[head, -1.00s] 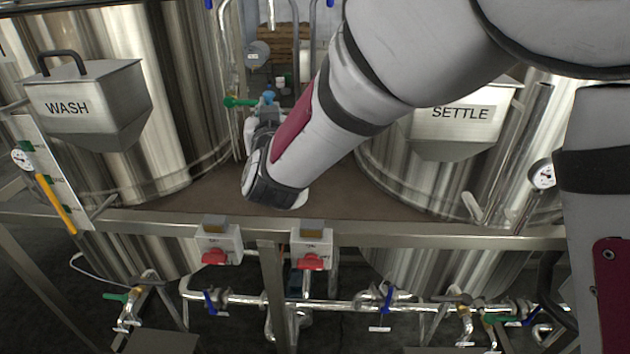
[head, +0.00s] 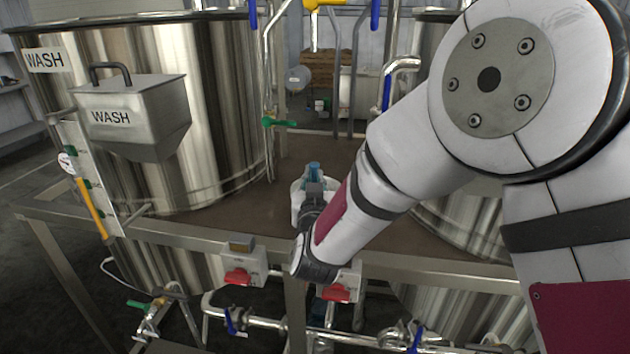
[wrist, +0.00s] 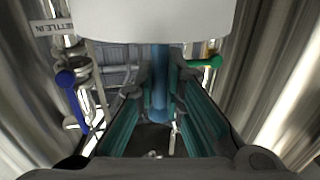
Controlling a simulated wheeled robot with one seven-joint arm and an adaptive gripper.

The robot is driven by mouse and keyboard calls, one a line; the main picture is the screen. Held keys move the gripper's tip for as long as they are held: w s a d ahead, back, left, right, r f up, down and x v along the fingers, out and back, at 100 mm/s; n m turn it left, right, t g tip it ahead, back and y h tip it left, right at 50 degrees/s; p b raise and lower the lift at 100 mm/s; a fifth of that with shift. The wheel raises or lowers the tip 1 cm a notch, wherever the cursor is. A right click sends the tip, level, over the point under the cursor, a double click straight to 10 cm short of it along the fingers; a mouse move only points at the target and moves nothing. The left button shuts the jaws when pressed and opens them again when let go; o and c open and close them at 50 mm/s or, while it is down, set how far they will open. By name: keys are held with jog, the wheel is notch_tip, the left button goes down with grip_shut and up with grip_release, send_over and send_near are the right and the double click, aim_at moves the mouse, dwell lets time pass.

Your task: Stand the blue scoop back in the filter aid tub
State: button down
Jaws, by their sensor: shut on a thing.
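The blue scoop (head: 314,168) shows in the head view as a small blue piece at the tip of my gripper (head: 314,184). In the wrist view its blue handle (wrist: 160,80) lies between the two fingers of my gripper (wrist: 160,88), which is shut on it. The white filter aid tub (head: 297,201) stands on the brown deck, partly hidden behind my gripper. A large white surface, apparently the tub (wrist: 155,20), fills the top of the wrist view just beyond the handle. The scoop's bowl is hidden, and I cannot tell whether it is inside the tub.
The steel WASH tank (head: 200,110) with its hopper (head: 130,115) stands left. Another steel tank (head: 455,215) stands right, partly behind my arm. Red switches (head: 240,277) sit on the front rail. A green-handled valve (head: 280,122) is behind. The brown deck (head: 235,215) has free room left of the tub.

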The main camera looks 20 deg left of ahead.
jog(key=shift+f, duration=0.25)
jog(key=shift+f, duration=0.15)
jog(key=c, duration=1.7)
grip_release()
jog(key=shift+s+r, duration=0.1)
jog(key=shift+r, duration=0.1)
jog(key=b+v, duration=0.1)
jog(key=v, duration=1.1)
